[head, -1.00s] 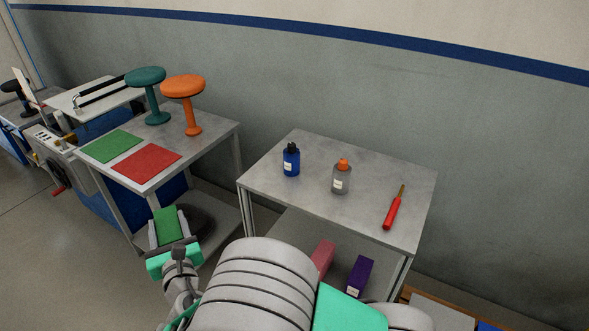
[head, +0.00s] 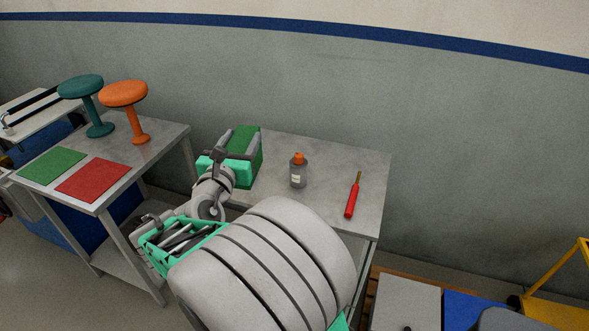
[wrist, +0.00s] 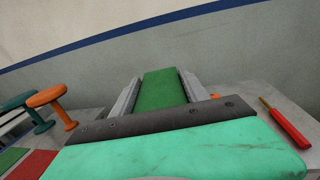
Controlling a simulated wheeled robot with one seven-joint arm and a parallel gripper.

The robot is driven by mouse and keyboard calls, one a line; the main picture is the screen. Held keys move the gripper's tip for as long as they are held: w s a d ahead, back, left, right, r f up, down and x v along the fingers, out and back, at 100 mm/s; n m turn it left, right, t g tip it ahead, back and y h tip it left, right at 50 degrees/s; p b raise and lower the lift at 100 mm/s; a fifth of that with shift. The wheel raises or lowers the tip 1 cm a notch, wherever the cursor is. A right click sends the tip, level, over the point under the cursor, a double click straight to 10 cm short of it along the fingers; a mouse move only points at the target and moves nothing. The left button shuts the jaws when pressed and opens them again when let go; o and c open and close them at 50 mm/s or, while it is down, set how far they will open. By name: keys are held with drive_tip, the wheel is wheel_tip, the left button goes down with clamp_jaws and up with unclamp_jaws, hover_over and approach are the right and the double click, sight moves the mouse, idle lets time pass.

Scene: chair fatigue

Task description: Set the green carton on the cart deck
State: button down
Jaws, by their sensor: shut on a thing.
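The green carton (head: 244,137) is held between the two grey fingers of my gripper (head: 240,144), over or beside the left part of the grey table in the head view. I cannot tell its height above the tabletop. In the wrist view the carton (wrist: 162,90) shows between the fingers, which press on its two sides. Part of a yellow frame (head: 570,268) stands at the lower right of the head view. It may belong to the cart; no cart deck can be clearly made out.
The grey table (head: 330,160) carries a grey bottle with an orange cap (head: 298,172) and a red screwdriver (head: 352,196). The left bench holds a teal stool (head: 88,100), an orange stool (head: 128,105), a green mat (head: 52,166) and a red mat (head: 93,180). Grey and blue panels (head: 468,308) lie lower right.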

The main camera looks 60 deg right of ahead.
drive_tip(key=s+d+r+m+g, duration=0.2)
drive_tip(key=s+d+g, duration=0.15)
drive_tip(key=s, duration=0.25)
drive_tip(key=w+d+f, duration=0.3)
drive_tip(key=d+f, duration=0.3)
drive_tip(key=w+d+f, duration=0.3)
drive_tip(key=d+f, duration=0.3)
drive_tip(key=f, duration=0.1)
drive_tip(key=shift+w+d+t+h+b, duration=0.25)
drive_tip(key=shift+w+t+h+b, duration=0.1)
drive_tip(key=shift+b, duration=0.1)
drive_tip(key=shift+f, duration=0.2)
drive_tip(key=c, duration=0.6)
unclamp_jaws()
drive_tip(key=shift+r, duration=0.1)
